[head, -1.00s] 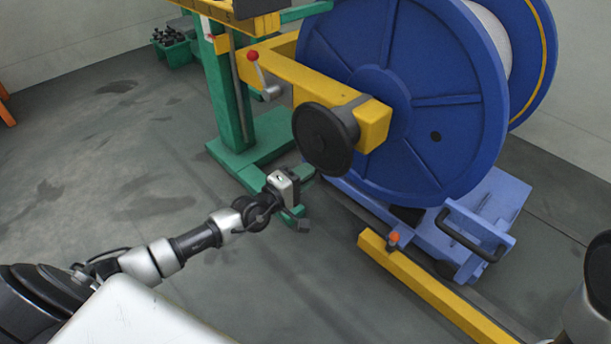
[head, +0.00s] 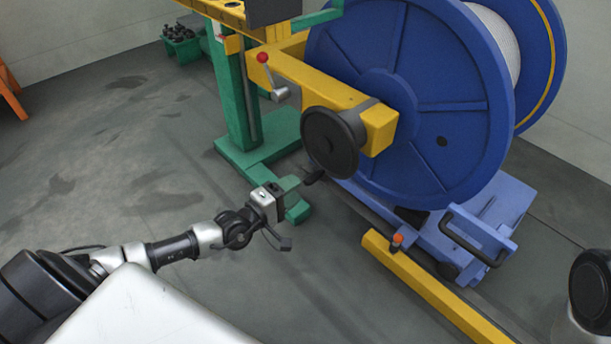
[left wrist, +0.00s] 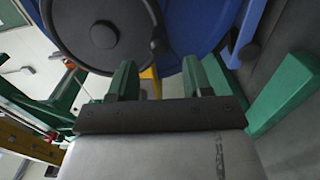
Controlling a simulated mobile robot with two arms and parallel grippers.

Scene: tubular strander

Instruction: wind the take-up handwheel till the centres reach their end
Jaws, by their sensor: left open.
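The take-up handwheel (head: 330,143) is a dark round disc on the end of the yellow arm (head: 325,88), in front of the big blue reel (head: 430,105). Its rim and hub are clear in the head view. In the left wrist view the handwheel (left wrist: 100,30) fills the upper left, beyond the fingers. My left gripper (head: 299,209) is open and empty, below and left of the handwheel and apart from it. Its two spread fingers (left wrist: 161,78) show in the left wrist view with nothing between them. The reel centres are hidden. My right gripper is out of view.
A red-knobbed lever (head: 270,75) sits on the yellow arm left of the handwheel. A green column and foot (head: 240,150) stand behind my left gripper. A yellow floor rail (head: 430,290) and a blue carriage with a black handle (head: 475,235) lie at right.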

